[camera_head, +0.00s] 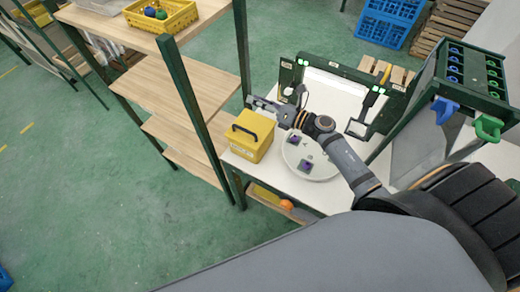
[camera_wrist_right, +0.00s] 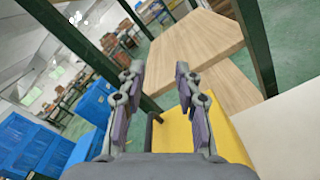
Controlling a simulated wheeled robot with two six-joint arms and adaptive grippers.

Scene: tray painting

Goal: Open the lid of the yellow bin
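The yellow bin (camera_head: 249,146) stands on the left end of the white table in the head view. Its lid looks shut, with a dark handle (camera_head: 245,131) on top. My right gripper (camera_head: 262,104) is just above and behind the bin's top in the picture, apart from the handle as far as I can tell. In the right wrist view the two fingers (camera_wrist_right: 160,75) are spread with nothing between them. The yellow bin (camera_wrist_right: 175,132) shows below and behind the fingers there, partly hidden by the gripper. My left gripper is not in view.
A round white tray (camera_head: 322,166) with small dark purple pieces lies right of the bin, under my right arm. A wooden shelf (camera_head: 165,88) with green posts stands to the left. A green rack (camera_head: 447,85) with coloured clips is at right. Open green floor lies left.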

